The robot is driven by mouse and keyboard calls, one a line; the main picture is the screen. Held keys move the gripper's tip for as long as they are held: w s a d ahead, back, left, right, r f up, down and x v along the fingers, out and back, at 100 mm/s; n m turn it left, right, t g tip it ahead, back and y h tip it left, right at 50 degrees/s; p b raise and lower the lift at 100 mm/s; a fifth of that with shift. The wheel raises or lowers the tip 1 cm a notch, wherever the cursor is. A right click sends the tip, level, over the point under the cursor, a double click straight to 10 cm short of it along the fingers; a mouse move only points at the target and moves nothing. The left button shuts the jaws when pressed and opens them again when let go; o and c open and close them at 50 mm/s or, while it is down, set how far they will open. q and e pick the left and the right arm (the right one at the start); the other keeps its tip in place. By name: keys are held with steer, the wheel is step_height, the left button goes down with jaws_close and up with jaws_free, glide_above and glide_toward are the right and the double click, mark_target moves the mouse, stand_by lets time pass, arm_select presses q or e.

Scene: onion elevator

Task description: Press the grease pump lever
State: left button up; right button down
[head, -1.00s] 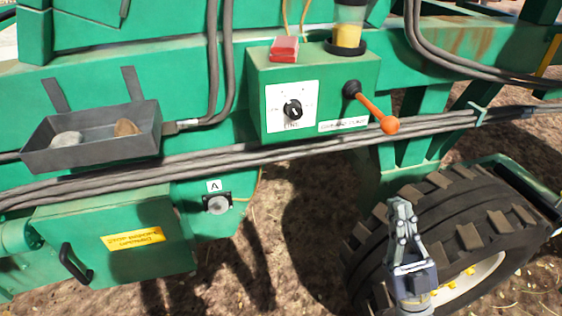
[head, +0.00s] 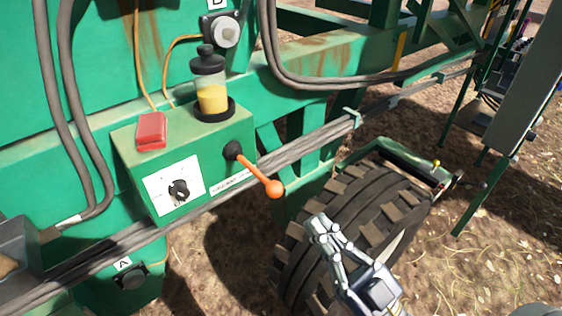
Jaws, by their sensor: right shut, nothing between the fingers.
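The grease pump lever (head: 258,174) is an orange rod with a round orange knob. It comes out of a black pivot on the right side of a green box (head: 183,152) and slants down to the right. A reservoir (head: 212,95) with yellow grease and a black cap stands on the box. My right gripper (head: 317,226) is shut and empty. In the picture it is below and right of the knob, apart from it, in front of the tyre. My left gripper is not in view.
A large black tyre (head: 350,212) stands below and right of the lever. Grey hoses (head: 130,238) run along the frame under the box. A red block (head: 151,131) and a black dial (head: 179,190) are on the box. A grey tray (head: 24,262) is at the left edge.

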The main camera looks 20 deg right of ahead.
steer(key=r+p+x, duration=0.1)
steer(key=p+x, duration=0.4)
steer(key=x, duration=0.5)
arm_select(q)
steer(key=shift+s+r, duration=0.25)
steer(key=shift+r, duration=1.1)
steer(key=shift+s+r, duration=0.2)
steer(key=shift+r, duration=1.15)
arm_select(e)
steer(key=shift+w+d+f, duration=0.1)
steer(key=shift+w+f, duration=0.1)
steer(key=shift+f, duration=0.95)
steer(key=shift+w+f, duration=0.2)
steer(key=shift+f, duration=0.95)
